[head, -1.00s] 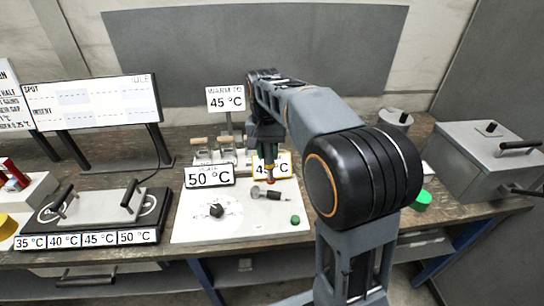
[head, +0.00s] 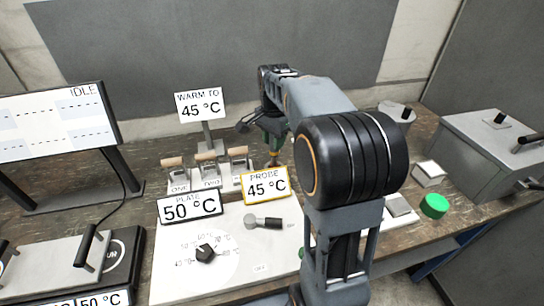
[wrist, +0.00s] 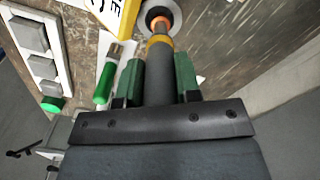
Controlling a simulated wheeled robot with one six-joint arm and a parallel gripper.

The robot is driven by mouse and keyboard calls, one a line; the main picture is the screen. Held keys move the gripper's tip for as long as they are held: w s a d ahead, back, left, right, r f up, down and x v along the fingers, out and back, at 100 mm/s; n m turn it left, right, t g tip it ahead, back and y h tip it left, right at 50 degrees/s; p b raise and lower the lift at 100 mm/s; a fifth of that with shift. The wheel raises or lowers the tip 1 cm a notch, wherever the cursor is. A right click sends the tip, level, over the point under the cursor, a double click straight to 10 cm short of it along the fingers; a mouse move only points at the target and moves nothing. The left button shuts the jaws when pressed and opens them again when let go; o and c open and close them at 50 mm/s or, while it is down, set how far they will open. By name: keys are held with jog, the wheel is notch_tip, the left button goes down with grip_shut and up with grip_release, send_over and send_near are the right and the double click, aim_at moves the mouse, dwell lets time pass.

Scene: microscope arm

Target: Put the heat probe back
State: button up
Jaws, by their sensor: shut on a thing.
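The heat probe (wrist: 160,75) is a dark rod with a yellow band and an orange part near its far end. My gripper (wrist: 158,72) is shut on it, a green finger on each side. In the head view my gripper (head: 272,126) is behind the PROBE 45 °C sign (head: 266,185), with the lower end of the probe (head: 274,158) just above and behind that sign. In the wrist view the far end lines up with a round pale-rimmed holder (wrist: 176,20). I cannot tell whether it is inside the holder or in front of it.
The white hot plate unit (head: 180,275) has a black dial (head: 206,252), a PLATE 50 °C sign (head: 190,208) and a grey handled piece (head: 263,222). Several labelled slides with wooden handles (head: 205,157) stand left of my gripper. A green button (head: 433,205) and grey box (head: 490,150) are at right.

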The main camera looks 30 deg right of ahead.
aim_at(274, 152)
jog(key=shift+d+f, duration=0.15)
jog(key=shift+f, duration=2.35)
jog(key=shift+f, duration=0.15)
jog(key=o, duration=0.6)
jog(key=shift+o, duration=0.2)
